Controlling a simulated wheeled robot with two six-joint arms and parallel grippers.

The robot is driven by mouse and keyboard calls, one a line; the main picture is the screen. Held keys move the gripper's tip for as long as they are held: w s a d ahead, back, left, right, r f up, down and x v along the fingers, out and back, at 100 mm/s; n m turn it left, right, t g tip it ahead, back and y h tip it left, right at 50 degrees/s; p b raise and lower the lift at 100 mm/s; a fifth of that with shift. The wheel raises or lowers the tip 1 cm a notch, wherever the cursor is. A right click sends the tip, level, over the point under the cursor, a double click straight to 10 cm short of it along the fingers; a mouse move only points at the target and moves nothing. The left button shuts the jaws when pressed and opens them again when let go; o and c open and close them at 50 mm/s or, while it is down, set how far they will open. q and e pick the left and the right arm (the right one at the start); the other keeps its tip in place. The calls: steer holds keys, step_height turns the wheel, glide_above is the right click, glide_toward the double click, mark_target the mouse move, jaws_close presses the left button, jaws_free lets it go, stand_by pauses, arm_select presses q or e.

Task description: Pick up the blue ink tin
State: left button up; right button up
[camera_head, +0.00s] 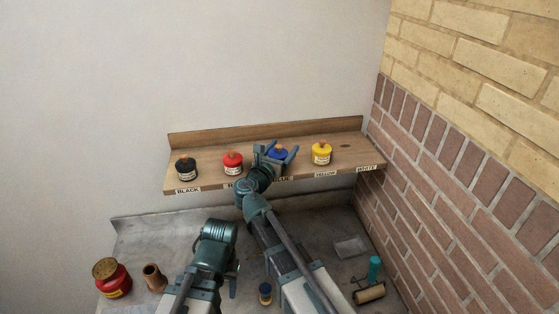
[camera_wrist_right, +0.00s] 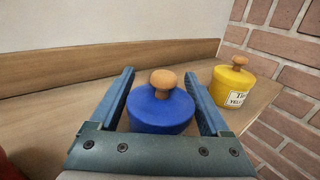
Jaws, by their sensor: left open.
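The blue ink tin (camera_head: 279,153) stands on the wooden shelf, with a round wooden knob on its lid. It fills the middle of the right wrist view (camera_wrist_right: 160,112). My right gripper (camera_head: 275,151) is open at the shelf, with one finger on each side of the tin. Both fingers also show in the right wrist view (camera_wrist_right: 160,74), with small gaps beside the tin; I cannot tell whether either touches it. The tin's lower front is hidden by the gripper's palm. My left gripper (camera_head: 233,283) is low over the grey counter, away from the tin, its fingers mostly hidden.
Black (camera_head: 186,167), red (camera_head: 232,162) and yellow (camera_head: 321,153) tins share the shelf (camera_head: 345,165); the white-labelled place is empty. A brick wall (camera_head: 480,150) bounds the right. The counter holds a red jar (camera_head: 114,280), brown cup (camera_head: 154,277), small bottle (camera_head: 265,293) and roller (camera_head: 369,294).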

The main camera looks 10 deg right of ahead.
steer(key=shift+d, duration=0.1)
steer(key=shift+c, duration=1.2)
jaws_close()
arm_select(q)
steer(key=shift+r, duration=0.25)
arm_select(e)
steer(key=shift+r, duration=0.2)
